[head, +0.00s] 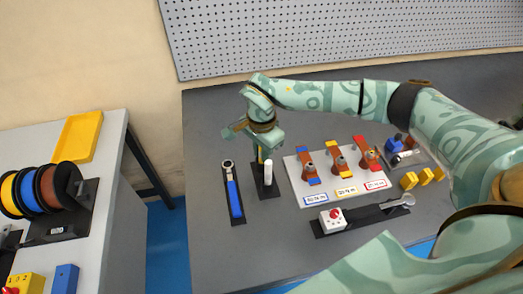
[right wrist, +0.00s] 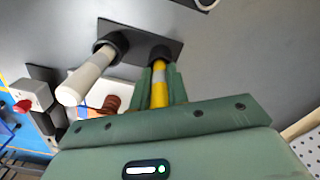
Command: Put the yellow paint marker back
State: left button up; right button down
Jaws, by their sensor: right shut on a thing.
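The yellow paint marker (right wrist: 158,93) is between the fingers of my right gripper (right wrist: 161,86), which is shut on it. In the head view my right gripper (head: 258,149) is above the black marker stand (head: 266,192), with a sliver of yellow below it. In the right wrist view the marker's far end meets a black cup (right wrist: 160,53) on the stand; how deep it sits inside is hidden. A white marker (right wrist: 86,78) stands in the neighbouring cup, apart from the yellow one; it also shows in the head view (head: 267,170). My left gripper is not in view.
A blue-handled tool (head: 234,195) lies on a dark mat left of the stand. A white board (head: 332,178) with several coloured busbar pieces is close on the right. A red-knobbed box (head: 332,217) is in front. A pegboard (head: 330,40) is behind.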

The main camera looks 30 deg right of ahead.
jog(key=c, duration=1.4)
grip_release()
jog(key=shift+f, duration=0.1)
jog(key=shift+o, duration=0.2)
notch_tip(320, 180, up, 12)
jog(key=shift+r+p, duration=0.15)
jog(key=shift+p, duration=0.85)
